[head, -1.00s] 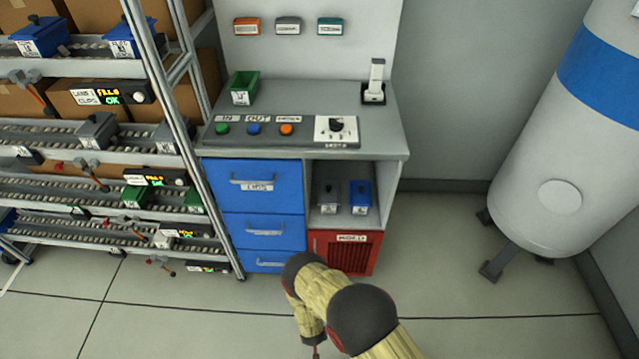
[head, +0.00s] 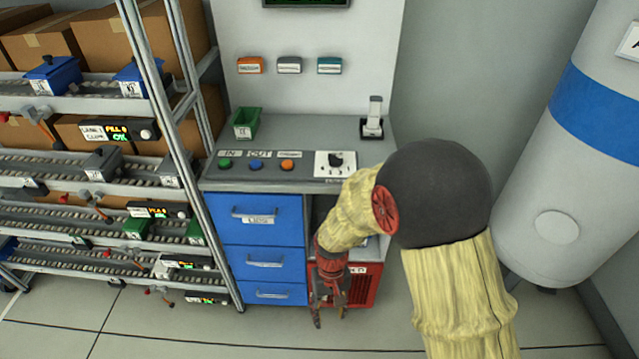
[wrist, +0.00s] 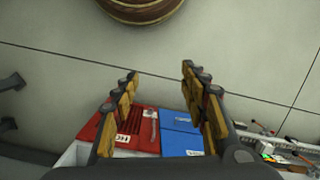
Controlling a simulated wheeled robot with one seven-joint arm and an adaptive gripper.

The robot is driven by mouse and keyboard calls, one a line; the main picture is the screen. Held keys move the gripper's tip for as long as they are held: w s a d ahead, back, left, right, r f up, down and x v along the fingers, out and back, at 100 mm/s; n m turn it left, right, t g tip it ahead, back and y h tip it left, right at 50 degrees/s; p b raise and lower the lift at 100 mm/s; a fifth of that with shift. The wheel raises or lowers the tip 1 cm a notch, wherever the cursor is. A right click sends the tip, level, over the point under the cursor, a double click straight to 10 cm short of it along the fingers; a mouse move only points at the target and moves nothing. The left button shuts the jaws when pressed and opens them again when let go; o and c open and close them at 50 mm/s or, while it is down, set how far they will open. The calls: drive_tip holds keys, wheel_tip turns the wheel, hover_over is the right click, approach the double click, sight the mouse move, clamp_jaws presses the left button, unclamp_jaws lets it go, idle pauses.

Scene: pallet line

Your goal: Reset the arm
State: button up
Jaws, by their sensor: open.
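My arm, in a yellow sleeve with a large dark joint, reaches up from the bottom right of the head view. My gripper (head: 330,308) hangs at its end, pointing down in front of the workbench's lower part. In the wrist view my gripper (wrist: 160,85) has its two fingers wide apart with nothing between them. The red panel (wrist: 128,130) and the blue drawers (wrist: 182,138) show beyond the fingers there. My arm hides most of the open shelf in the head view.
The workbench (head: 350,178) carries a green bin (head: 246,122), buttons and a dial. A roller rack (head: 90,200) with bins stands at left. A white tank with a blue band (head: 570,170) stands at right. Clear floor (head: 150,330) lies at front left.

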drive_tip(key=s+d+r+m+t+p, duration=0.1)
drive_tip(key=d+r, duration=0.4)
drive_tip(key=r, duration=0.7)
drive_tip(key=s+d+r+m+t+p, duration=0.1)
drive_tip(key=s+d+r+t, duration=0.3)
drive_tip(key=r, duration=0.9)
drive_tip(key=s+d+r+t+p, duration=0.2)
drive_tip(key=s+d+r, duration=0.4)
drive_tip(key=r, duration=0.7)
drive_tip(key=shift+d+m+t, duration=0.4)
drive_tip(key=shift+d, duration=0.2)
drive_tip(key=shift+s, duration=0.15)
